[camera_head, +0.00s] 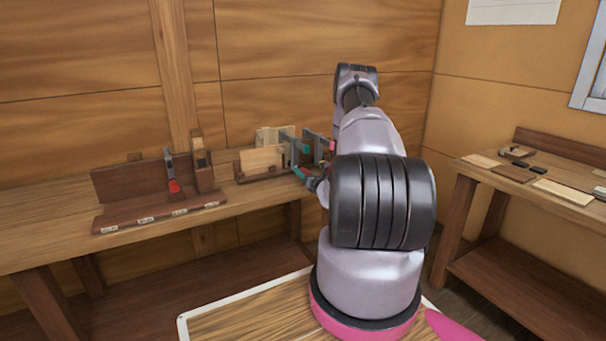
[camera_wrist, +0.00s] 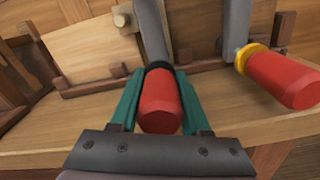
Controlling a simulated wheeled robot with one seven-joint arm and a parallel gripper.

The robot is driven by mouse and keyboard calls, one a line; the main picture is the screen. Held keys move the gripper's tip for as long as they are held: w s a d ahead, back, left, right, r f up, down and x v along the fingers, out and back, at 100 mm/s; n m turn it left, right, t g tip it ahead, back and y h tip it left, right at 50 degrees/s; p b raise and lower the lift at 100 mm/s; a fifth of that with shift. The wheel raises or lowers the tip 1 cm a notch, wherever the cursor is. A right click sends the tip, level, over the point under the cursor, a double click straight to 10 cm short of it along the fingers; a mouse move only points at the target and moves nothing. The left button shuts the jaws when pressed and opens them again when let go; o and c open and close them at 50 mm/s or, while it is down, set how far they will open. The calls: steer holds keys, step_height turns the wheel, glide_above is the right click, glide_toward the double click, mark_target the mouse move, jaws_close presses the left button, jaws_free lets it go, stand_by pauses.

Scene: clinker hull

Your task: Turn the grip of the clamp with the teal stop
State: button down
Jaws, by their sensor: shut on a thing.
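In the wrist view, the teal-green fingers of my gripper (camera_wrist: 160,102) sit on both sides of a red grip (camera_wrist: 160,104) and are shut on it. This grip has a black collar and a grey bar (camera_wrist: 152,32) behind it. In the head view, my gripper (camera_head: 303,174) is at the bench's back fixtures, just below a teal stop (camera_head: 305,149) at the end of a grey clamp bar. The held grip is hard to make out there, and the teal stop does not show in the wrist view.
A second clamp's red grip (camera_wrist: 282,80) with a yellow collar is close on the right in the wrist view. A dark wooden stand with a red-gripped clamp (camera_head: 173,185) is farther left on the workbench (camera_head: 50,240). Another bench (camera_head: 530,180) stands at right.

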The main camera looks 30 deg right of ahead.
steer(key=n, duration=0.4)
steer(key=shift+n, duration=2.3)
steer(key=shift+c, duration=1.9)
jaws_free()
steer(key=s, duration=1)
steer(key=shift+s, duration=0.35)
